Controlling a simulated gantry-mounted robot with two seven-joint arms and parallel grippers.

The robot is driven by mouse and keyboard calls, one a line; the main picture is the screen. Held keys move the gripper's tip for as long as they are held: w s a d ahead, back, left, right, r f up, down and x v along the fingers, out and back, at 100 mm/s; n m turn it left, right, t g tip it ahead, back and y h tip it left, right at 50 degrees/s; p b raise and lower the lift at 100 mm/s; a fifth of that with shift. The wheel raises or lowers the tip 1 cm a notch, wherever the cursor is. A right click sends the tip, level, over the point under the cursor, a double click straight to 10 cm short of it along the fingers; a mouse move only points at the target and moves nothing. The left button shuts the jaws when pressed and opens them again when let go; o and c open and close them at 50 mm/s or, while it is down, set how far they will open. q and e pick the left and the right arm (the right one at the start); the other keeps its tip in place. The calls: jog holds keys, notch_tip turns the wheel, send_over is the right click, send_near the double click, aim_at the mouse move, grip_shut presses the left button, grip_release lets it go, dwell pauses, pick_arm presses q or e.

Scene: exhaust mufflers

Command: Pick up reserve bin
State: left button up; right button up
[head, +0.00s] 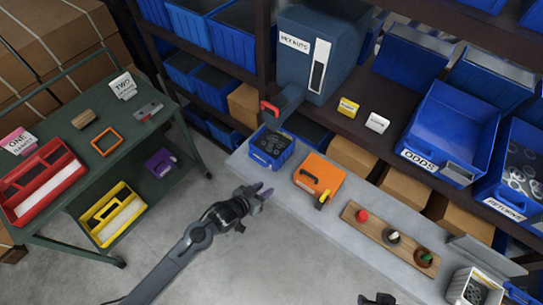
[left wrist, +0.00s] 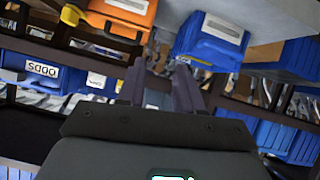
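No label reading "reserve" is legible. A small blue bin (head: 287,155) holding dark round parts stands on the left end of the grey bench, below the hex nuts dispenser. What looks like the same bin (left wrist: 207,52) shows in the left wrist view, with a white label too small to read. My left gripper (head: 264,192) is open and empty, over the floor in front of that bin and apart from it. Its two spread fingers (left wrist: 158,88) also show in the left wrist view. My right gripper (head: 378,299) is only partly visible at the bottom edge.
An orange case (head: 320,172) and a wooden board (head: 378,238) with small parts lie along the bench (head: 345,193). Shelves with blue bins, one labelled ODDS (head: 450,125), stand behind. A green cart (head: 125,145) stands at left. Floor between is clear.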

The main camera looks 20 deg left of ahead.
pick_arm(q)
jog(key=shift+m+t, duration=0.6)
jog(key=shift+t, duration=0.3)
jog(key=shift+w+d+f+b, duration=0.1)
jog(key=shift+w+f+b, duration=1.2)
jog(key=shift+w, duration=2.05)
jog(key=shift+w+d+f+b, duration=0.1)
jog(key=shift+w+f+b, duration=0.65)
jog(key=shift+w+b, duration=1.85)
jog(key=shift+w+d+f+b, duration=0.1)
jog(key=shift+w+f+b, duration=0.8)
jog(key=shift+w, duration=3.25)
jog(key=shift+w+d+f, duration=0.1)
jog(key=shift+w+f, duration=0.2)
jog(key=shift+w, duration=0.05)
pick_arm(e)
jog(key=s+x, duration=0.2)
jog(key=x, duration=0.9)
jog(key=shift+s+f, duration=0.2)
jog(key=shift+f, duration=0.45)
pick_arm(q)
grip_shut()
